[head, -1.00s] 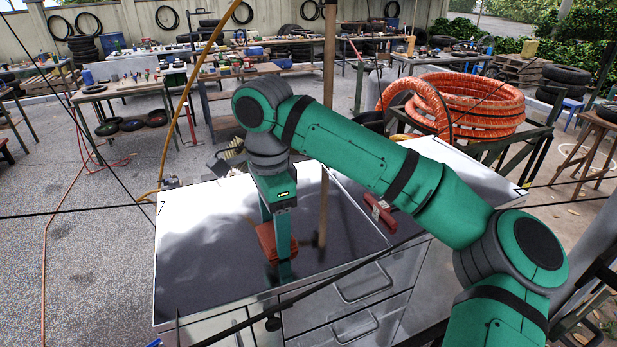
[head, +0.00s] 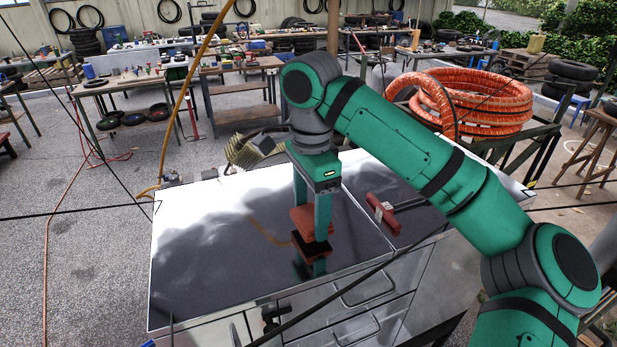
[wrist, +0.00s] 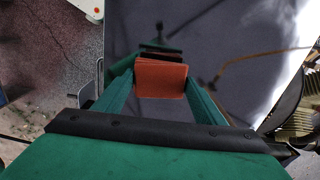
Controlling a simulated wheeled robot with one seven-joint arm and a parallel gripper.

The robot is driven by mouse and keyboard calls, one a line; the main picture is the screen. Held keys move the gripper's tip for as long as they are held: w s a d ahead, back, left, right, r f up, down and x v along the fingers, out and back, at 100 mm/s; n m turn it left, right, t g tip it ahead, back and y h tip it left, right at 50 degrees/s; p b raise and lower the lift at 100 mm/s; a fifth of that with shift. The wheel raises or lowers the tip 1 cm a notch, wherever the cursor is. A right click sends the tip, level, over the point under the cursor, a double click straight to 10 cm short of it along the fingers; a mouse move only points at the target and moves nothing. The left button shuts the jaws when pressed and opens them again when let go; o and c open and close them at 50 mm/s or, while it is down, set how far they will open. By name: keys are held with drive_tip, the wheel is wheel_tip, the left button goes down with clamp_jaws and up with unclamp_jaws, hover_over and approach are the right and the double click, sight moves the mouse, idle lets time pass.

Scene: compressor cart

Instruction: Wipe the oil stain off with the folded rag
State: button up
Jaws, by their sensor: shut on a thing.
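My gripper (head: 312,226) is shut on the folded rag (head: 305,219), an orange-red folded pad between its two green fingers. The rag also shows in the wrist view (wrist: 161,81). It hangs low over the right half of the shiny dark cart top (head: 210,275), with its reflection just below it. I cannot tell whether it touches the surface. A thin curved brown streak (head: 266,231) shows on the top left of the rag. I cannot tell whether it is the oil stain or a reflection.
A red-headed tool with a dark handle (head: 382,213) lies on the cart top to the right of my gripper. Drawers with handles (head: 365,290) are in the cart's front. A coiled orange hose (head: 470,105) sits behind. The left part of the top is clear.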

wheel_tip(320, 180, up, 2)
drive_tip(key=shift+s+r, duration=0.15)
drive_tip(key=shift+r, duration=0.05)
drive_tip(key=shift+a+r, duration=0.15)
drive_tip(key=shift+r, duration=1.65)
